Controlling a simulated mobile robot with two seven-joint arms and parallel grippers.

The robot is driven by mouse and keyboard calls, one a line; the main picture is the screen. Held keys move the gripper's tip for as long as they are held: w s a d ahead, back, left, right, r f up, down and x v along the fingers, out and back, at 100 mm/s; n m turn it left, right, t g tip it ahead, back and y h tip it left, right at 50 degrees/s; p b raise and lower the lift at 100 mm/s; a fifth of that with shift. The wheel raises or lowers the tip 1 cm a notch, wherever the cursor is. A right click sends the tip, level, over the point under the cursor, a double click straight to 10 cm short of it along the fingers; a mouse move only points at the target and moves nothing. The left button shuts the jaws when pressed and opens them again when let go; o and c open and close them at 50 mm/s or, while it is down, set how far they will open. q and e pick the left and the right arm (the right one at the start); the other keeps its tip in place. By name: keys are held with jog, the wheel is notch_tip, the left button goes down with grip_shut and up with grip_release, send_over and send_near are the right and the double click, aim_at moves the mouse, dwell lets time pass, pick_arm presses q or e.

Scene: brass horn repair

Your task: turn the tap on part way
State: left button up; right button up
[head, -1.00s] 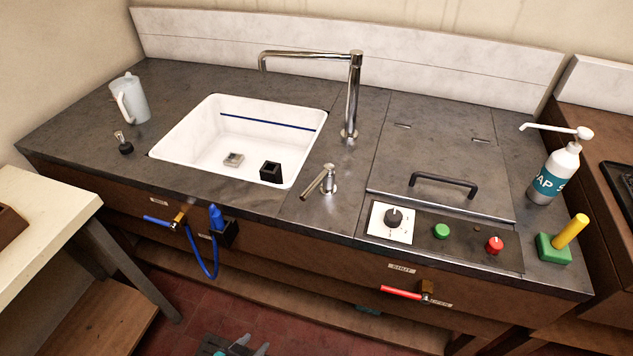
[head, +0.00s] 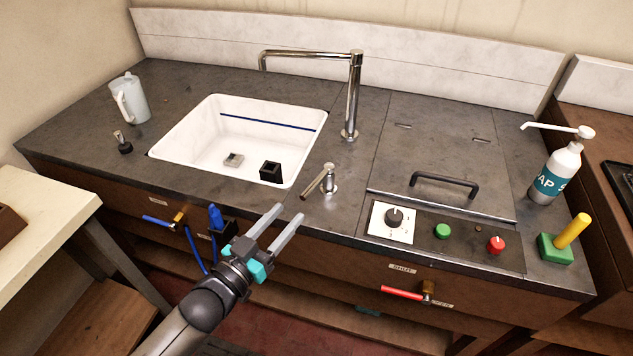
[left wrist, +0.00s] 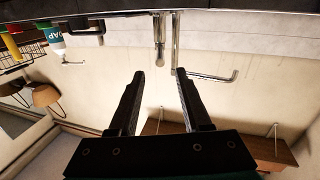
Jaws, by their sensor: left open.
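The tap is a tall chrome spout (head: 352,95) behind the white sink (head: 205,150), its arm bent over the sink. A separate short chrome lever (head: 322,182) stands on the counter at the sink's front right. My left gripper (head: 282,219) is open and empty, in front of the counter edge, its fingers pointing up and right toward the lever, apart from it. In the left wrist view, the gripper (left wrist: 158,85) is open, with the chrome lever (left wrist: 160,50) beyond the fingers and the spout (left wrist: 205,76) beside it. My right gripper is not in view.
A white jug (head: 131,98) stands left of the sink. Right of the lever are a black handle (head: 444,182), a dial (head: 394,218) and buttons. A blue-handled valve (head: 160,222) and a red-handled valve (head: 403,293) stick out from the front panel. A soap bottle (head: 558,172) stands right.

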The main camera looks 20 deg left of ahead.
aim_at(316, 180)
pick_arm(q)
jog(key=b+x, duration=0.1)
jog(key=x, duration=1.1)
grip_shut()
dwell(1.2)
